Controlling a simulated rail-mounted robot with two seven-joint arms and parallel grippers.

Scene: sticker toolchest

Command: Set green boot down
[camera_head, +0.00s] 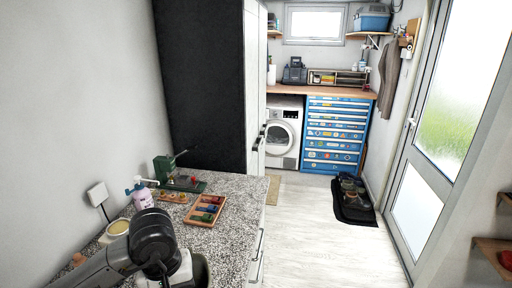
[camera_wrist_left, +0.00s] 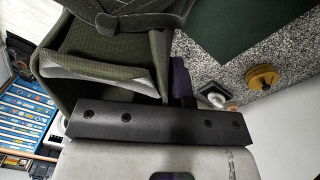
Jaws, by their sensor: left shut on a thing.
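The green boot (camera_wrist_left: 105,65) fills the upper left of the left wrist view, with ribbed olive fabric and darker straps or laces at the top. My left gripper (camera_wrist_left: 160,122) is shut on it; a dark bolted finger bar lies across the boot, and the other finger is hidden. The granite counter (camera_wrist_left: 232,75) shows beyond the boot. Whether the boot touches it cannot be told. In the head view my left arm reaches over the near end of the counter (camera_head: 233,225), hiding the gripper and most or all of the boot. My right gripper is in neither view.
The counter carries a wooden tray of coloured items (camera_head: 204,211), a green tool on a base (camera_head: 182,183), a white bottle (camera_head: 142,196) and small round wooden pieces (camera_head: 172,197). Shoes stand on a black floor tray (camera_head: 354,211) by the door. A blue drawer chest (camera_head: 334,135) stands behind.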

